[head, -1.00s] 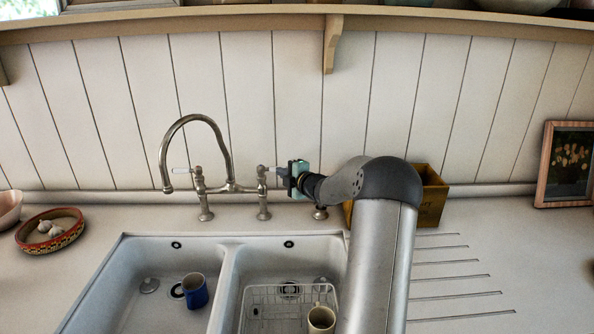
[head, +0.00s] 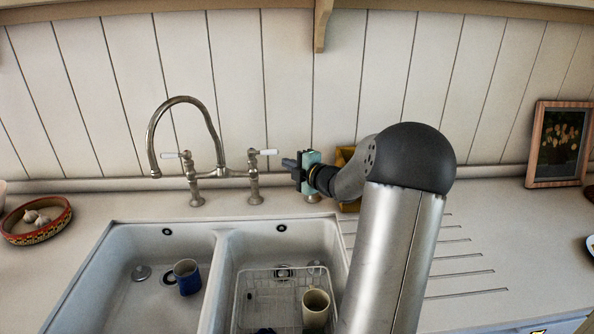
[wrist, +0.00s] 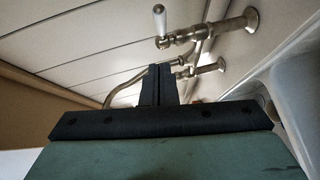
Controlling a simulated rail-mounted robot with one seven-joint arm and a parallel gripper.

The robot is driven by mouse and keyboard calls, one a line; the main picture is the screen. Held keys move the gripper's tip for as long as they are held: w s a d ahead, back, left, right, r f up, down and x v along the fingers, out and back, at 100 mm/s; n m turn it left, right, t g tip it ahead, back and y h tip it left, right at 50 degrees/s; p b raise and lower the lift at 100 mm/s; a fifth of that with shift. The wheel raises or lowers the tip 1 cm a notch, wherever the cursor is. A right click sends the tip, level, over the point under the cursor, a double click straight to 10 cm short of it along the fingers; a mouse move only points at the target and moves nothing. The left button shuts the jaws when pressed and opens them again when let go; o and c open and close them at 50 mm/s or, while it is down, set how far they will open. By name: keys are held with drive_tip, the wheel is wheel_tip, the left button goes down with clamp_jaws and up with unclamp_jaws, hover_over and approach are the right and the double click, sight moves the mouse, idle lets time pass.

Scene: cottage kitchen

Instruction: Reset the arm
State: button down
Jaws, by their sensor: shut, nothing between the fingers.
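My gripper (head: 290,163) is shut and empty, at the end of my arm above the counter behind the right sink basin. Its fingers point left towards the right handle of the tap (head: 190,150), apart from it as far as I can tell. In the wrist view the two fingers of my gripper (wrist: 159,84) are pressed together with nothing between them. The tap's white-tipped handle (wrist: 160,20) and metal pipes show beyond them.
The double sink (head: 222,262) holds a blue mug (head: 187,277) at left and a wire rack (head: 270,300) with a cream mug (head: 316,307) at right. A wooden box (head: 345,155) is partly hidden behind my arm. A bowl of garlic (head: 38,228) and a framed picture (head: 560,145) stand at the sides.

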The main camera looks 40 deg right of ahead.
drive_tip(key=s, duration=0.3)
drive_tip(key=shift+d+r, duration=0.15)
